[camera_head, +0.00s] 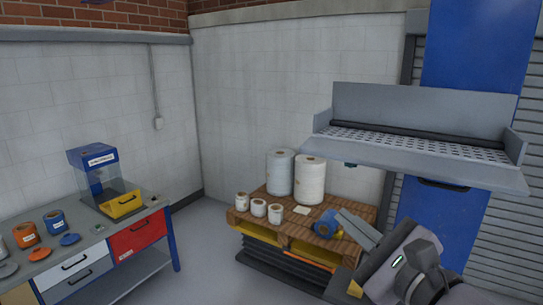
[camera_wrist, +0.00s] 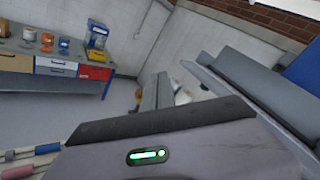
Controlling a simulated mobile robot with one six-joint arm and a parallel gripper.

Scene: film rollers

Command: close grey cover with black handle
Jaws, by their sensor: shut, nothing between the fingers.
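The grey cover (camera_head: 420,113) is on the blue machine (camera_head: 478,45) at the right in the head view. It stands out as a grey piece with an upright back panel, a perforated inner face and a front lip. A black handle (camera_head: 445,185) shows below it, against the blue front. In the wrist view a large grey piece of it (camera_wrist: 240,85) fills the right side. My gripper (camera_head: 352,222) is below and left of the cover, apart from it, shut and empty. Its fingers also show in the wrist view (camera_wrist: 157,92).
A workbench (camera_head: 110,245) with drawers and a blue-yellow box (camera_head: 92,158) stands at the left. Floor between is clear.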

